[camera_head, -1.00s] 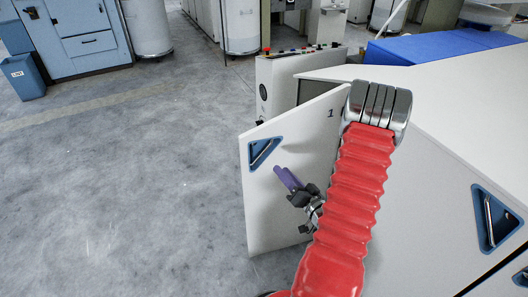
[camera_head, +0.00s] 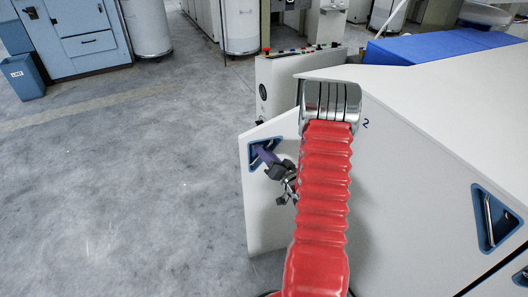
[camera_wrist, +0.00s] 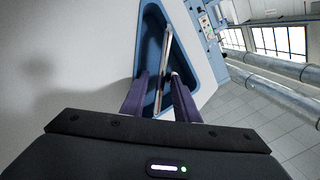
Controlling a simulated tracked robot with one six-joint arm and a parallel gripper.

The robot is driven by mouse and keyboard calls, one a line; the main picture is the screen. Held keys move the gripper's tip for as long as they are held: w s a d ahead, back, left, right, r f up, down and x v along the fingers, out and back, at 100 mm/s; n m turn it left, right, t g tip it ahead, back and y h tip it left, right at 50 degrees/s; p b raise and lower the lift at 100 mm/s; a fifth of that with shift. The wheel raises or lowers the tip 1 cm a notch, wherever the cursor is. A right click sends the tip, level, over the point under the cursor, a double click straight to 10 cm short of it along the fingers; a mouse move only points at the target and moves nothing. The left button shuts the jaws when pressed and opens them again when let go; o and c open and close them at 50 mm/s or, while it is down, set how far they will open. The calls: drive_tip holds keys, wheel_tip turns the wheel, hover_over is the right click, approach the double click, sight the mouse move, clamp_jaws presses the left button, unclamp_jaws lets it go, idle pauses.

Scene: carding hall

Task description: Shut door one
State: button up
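Door one (camera_head: 262,215) is a white panel standing swung open from the white machine. Its number is hidden behind my arm. A blue triangular recess with a metal bar handle (camera_wrist: 166,60) sits near the door's free edge. My gripper (camera_head: 264,153) is at this recess, with its purple fingers reaching to it. In the wrist view the two fingers of my gripper (camera_wrist: 160,78) are apart, one on each side of the bar's lower part. I see a gap beside the bar, so the fingers do not look closed on it.
The white machine (camera_head: 440,110) fills the right side, marked 2 beside my arm, with another blue triangular handle recess (camera_head: 497,219). A control box (camera_head: 285,85) stands behind the door. The grey floor (camera_head: 120,200) to the left is clear. A blue bin (camera_head: 23,77) stands far left.

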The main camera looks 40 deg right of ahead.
drive_tip(key=shift+w, duration=0.4)
clamp_jaws()
drive_tip(key=shift+d, duration=0.1)
idle(0.3)
